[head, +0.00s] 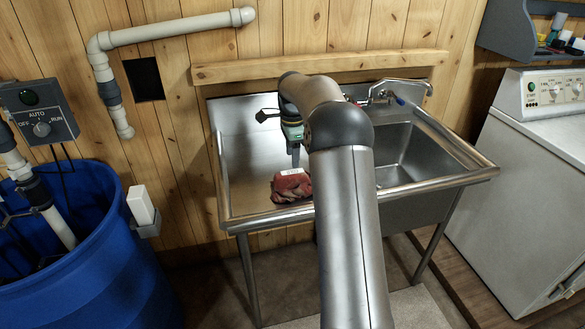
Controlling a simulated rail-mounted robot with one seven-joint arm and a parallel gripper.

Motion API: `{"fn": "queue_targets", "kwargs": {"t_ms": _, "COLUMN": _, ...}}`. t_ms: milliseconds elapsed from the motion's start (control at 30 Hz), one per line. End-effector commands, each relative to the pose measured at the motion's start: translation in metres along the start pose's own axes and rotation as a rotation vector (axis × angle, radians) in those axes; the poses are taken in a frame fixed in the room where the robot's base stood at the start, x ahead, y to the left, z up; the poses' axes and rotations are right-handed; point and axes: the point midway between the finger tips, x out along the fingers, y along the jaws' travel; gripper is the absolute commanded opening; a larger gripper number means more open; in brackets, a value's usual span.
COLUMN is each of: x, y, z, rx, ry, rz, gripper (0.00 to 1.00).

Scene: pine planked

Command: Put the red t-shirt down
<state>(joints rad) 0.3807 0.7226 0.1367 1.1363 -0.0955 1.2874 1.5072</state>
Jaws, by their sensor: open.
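The red t-shirt (291,187) is a crumpled bundle on the left drainboard of the steel sink (242,185). A small whitish patch shows at its top. My gripper (296,162) points down just above the t-shirt. It is open. The fingertips are small in the head view, and I cannot tell whether they touch the cloth. My arm crosses the middle of the view and hides part of the sink to the right of the t-shirt.
The sink basin (408,150) and faucet (400,88) are on the right. A blue barrel (95,270) stands at left below a control box (42,112). A white machine (535,180) stands at far right. The drainboard's left part is clear.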

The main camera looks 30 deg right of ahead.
Motion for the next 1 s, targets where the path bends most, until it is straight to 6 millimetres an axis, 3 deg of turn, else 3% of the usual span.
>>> {"fn": "queue_targets", "kwargs": {"t_ms": 233, "x": -0.044, "y": -0.001, "z": 0.000, "rx": 0.000, "ry": 0.000, "rz": -0.002, "gripper": 0.52}}
{"fn": "queue_targets", "kwargs": {"t_ms": 533, "x": -0.058, "y": 0.002, "z": 0.002, "rx": -0.012, "ry": -0.001, "rz": 0.000, "gripper": 0.52}}
{"fn": "queue_targets", "kwargs": {"t_ms": 667, "x": -0.069, "y": 0.021, "z": 0.021, "rx": -0.134, "ry": 0.004, "rz": -0.003, "gripper": 0.52}}
{"fn": "queue_targets", "kwargs": {"t_ms": 767, "x": -0.079, "y": 0.058, "z": 0.048, "rx": -0.332, "ry": 0.010, "rz": -0.006, "gripper": 0.52}}
{"fn": "queue_targets", "kwargs": {"t_ms": 867, "x": -0.085, "y": 0.114, "z": 0.076, "rx": -0.595, "ry": 0.019, "rz": -0.012, "gripper": 0.52}}
{"fn": "queue_targets", "kwargs": {"t_ms": 1000, "x": -0.077, "y": 0.211, "z": 0.106, "rx": -0.991, "ry": 0.026, "rz": -0.018, "gripper": 0.52}}
